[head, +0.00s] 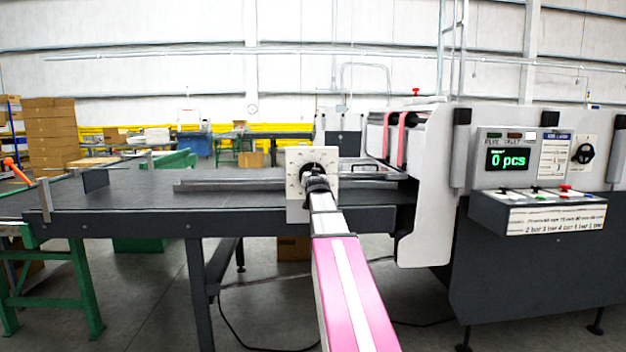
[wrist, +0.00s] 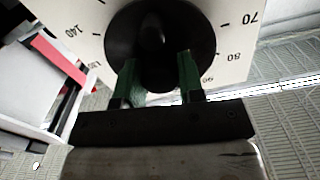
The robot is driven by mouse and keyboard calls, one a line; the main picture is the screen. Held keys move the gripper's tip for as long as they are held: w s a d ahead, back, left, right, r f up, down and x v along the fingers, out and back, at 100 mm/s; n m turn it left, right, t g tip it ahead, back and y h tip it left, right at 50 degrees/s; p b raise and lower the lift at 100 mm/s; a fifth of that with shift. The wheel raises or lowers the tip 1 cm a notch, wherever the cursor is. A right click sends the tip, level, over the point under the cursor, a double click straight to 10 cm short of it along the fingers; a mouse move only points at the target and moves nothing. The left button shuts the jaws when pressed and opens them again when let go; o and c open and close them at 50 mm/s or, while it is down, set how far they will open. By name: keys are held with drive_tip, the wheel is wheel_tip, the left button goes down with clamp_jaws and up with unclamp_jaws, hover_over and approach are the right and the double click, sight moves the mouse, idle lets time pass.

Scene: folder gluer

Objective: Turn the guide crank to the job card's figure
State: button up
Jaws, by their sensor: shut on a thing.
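The guide crank (wrist: 150,35) is a black round knob on a white dial plate (head: 297,158) at the edge of the grey feed table. My gripper (wrist: 160,82) faces the dial, and its two green fingers are shut on the crank, one on each side. The wrist view shows the marks 140, 70, 80 and 90 around the dial plate (wrist: 236,42). My gripper and arm hide part of the dial, and I cannot tell which figure the crank points to. The job card (head: 553,156) is on the machine's panel at right; its text is too small to read.
The display (head: 508,159) reads 0 pcs, above a console (head: 490,213) with several buttons. A second black handwheel (head: 584,153) is at far right. The white machine side cover (head: 428,205) stands close to the right of the dial. The table (head: 120,210) extends left.

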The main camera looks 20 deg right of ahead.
drive_tip(key=n, duration=1.2)
drive_tip(key=shift+n, duration=0.4)
drive_tip(key=n, duration=1.3)
drive_tip(key=shift+n, duration=0.3)
drive_tip(key=o, duration=0.9)
